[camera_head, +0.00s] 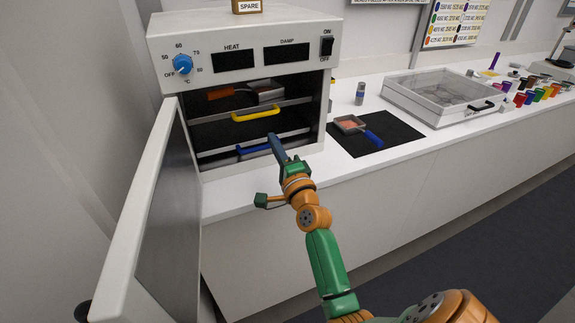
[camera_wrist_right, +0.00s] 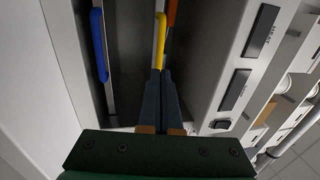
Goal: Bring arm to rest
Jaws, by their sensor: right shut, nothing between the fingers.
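My right gripper (camera_head: 275,142) reaches in from the lower right to the front of the open oven, near the right end of the blue handle (camera_head: 254,149) and below the yellow handle (camera_head: 256,114). Its dark fingers are together and empty. In the right wrist view, the fingertips (camera_wrist_right: 160,72) meet the near end of the yellow handle (camera_wrist_right: 160,40) in the picture; I cannot tell if they touch it. The blue handle (camera_wrist_right: 98,45) stands off to the left there. My left gripper is not in view.
The oven door (camera_head: 150,215) stands open at left. A pan with an orange handle (camera_head: 221,93) sits on the upper rack. A blue-handled pan (camera_head: 372,138) lies on a black mat (camera_head: 398,130). A clear-lidded box (camera_head: 440,90) and several jars stand farther right.

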